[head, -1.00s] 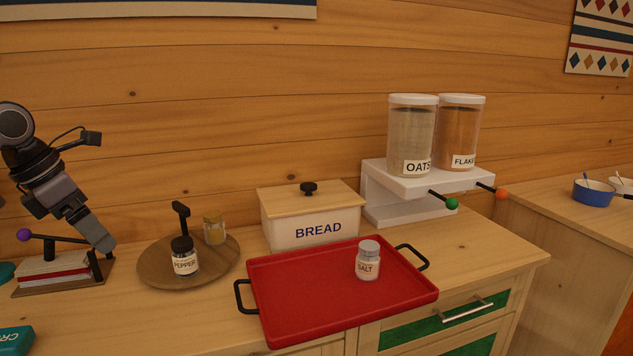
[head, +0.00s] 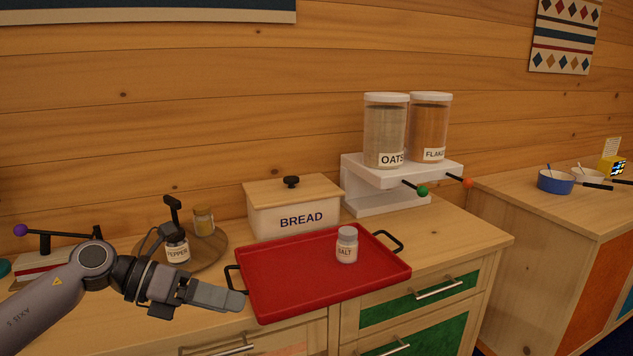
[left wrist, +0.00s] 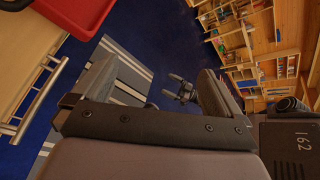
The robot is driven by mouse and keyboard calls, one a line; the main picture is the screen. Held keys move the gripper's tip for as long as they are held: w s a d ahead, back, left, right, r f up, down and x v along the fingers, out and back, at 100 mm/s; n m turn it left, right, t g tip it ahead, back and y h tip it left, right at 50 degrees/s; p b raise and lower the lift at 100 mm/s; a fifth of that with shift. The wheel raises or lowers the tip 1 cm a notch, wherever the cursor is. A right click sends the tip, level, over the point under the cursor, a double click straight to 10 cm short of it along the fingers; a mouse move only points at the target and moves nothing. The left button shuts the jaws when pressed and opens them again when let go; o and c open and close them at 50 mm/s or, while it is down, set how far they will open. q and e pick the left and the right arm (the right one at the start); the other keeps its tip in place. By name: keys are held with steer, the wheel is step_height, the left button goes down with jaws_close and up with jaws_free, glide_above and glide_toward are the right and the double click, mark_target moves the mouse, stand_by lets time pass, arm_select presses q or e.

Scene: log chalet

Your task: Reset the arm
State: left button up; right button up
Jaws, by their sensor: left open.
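My left gripper (head: 222,297) is in the lower left of the head view, in front of the pepper jar and just left of the red tray's near left corner. It points right. In the left wrist view its two fingers (left wrist: 150,88) stand apart with nothing between them, over the blue floor and a striped rug. A dark two-pronged shape (left wrist: 182,89) shows beyond the fingers; I cannot tell what it is. My right gripper does not show clearly in the head view.
The red tray (head: 300,285) holds a salt jar (head: 347,246). Behind it stand a bread box (head: 290,222) and a dispenser stand (head: 375,172). A pepper jar (head: 177,250) stands on a round wooden board (head: 215,258). Drawer handles (head: 439,290) jut from the counter front.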

arm_select(q)
steer(key=s+d+f+n+t+h, duration=0.25)
steer(key=d+n+t+h, duration=0.2)
steer(key=d+n, duration=0.3)
steer(key=s+a+f+n+t+y, duration=0.35)
steer(key=f+n, duration=0.25)
steer(key=n, duration=0.3)
steer(key=s+a+f+n+t+y, duration=0.2)
steer(key=f+n+y, duration=0.3)
steer(key=n, duration=0.4)
steer(key=s+a+f+n+t+y, duration=0.35)
steer(key=f+n, duration=0.25)
steer(key=n, duration=0.3)
steer(key=s+a+f+n+g+y+p, duration=0.1)
steer(key=s+a+f+n+g+y, duration=0.2)
steer(key=s+f, duration=0.6)
steer(key=s+n+g, duration=0.2)
steer(key=n, duration=0.1)
steer(key=shift+s+f, duration=0.15)
steer(key=shift+s, duration=0.2)
